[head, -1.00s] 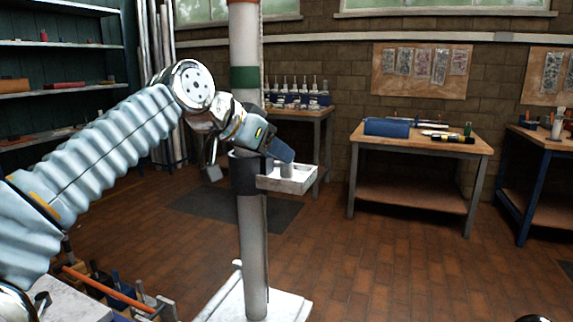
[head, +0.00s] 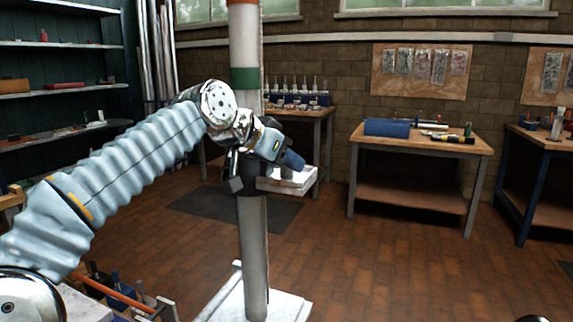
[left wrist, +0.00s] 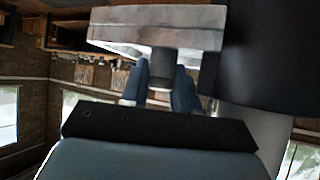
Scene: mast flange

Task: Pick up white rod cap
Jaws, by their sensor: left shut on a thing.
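The white rod cap (left wrist: 162,70) shows as a short grey cylinder between the two blue-grey fingers of my left gripper (left wrist: 160,88) in the left wrist view. The fingers are shut on its sides. One end of the cap is at the white tray (left wrist: 155,22); I cannot tell whether they touch. In the head view, my left gripper (head: 293,163) is over the small white tray (head: 280,186) on the mast (head: 253,240). The cap shows there as a small pale piece (head: 287,172) under the fingers, partly hidden. My right gripper is out of view.
The mast stands upright on a white base (head: 285,307), close to my left wrist. A dark collar holds the tray. A workbench (head: 420,143) with a blue roll stands to the right. A tool box with an orange bar (head: 112,291) is at lower left. Open brick floor lies right of the mast.

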